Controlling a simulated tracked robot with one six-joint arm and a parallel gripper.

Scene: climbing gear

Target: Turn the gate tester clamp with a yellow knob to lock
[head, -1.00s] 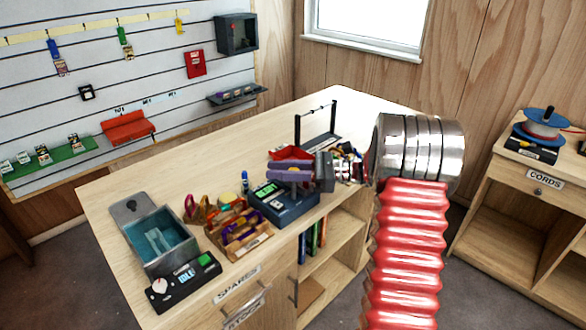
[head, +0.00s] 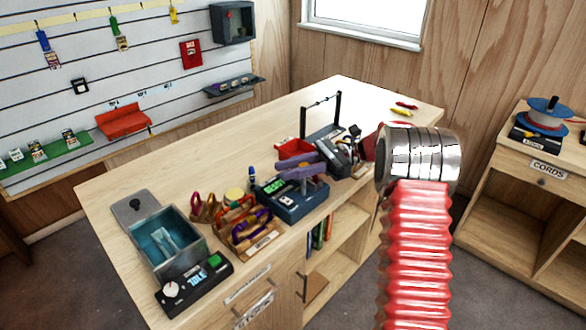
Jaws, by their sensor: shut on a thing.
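The gate tester, a dark blue box (head: 292,205) with a small green display, stands near the front edge of the bench. My gripper (head: 298,168) reaches in from the right. Its purple-grey fingers are over the top of the tester, shut on the clamp's knob. The fingers cover the knob, so its yellow colour and how far it is turned do not show.
Left of the tester on the bench (head: 180,170) are a wooden rack of carabiners (head: 245,228), a blue-lined bin (head: 165,240) and a black panel with a dial (head: 195,285). A red tray (head: 290,150) and a black-framed stand (head: 322,125) are behind.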

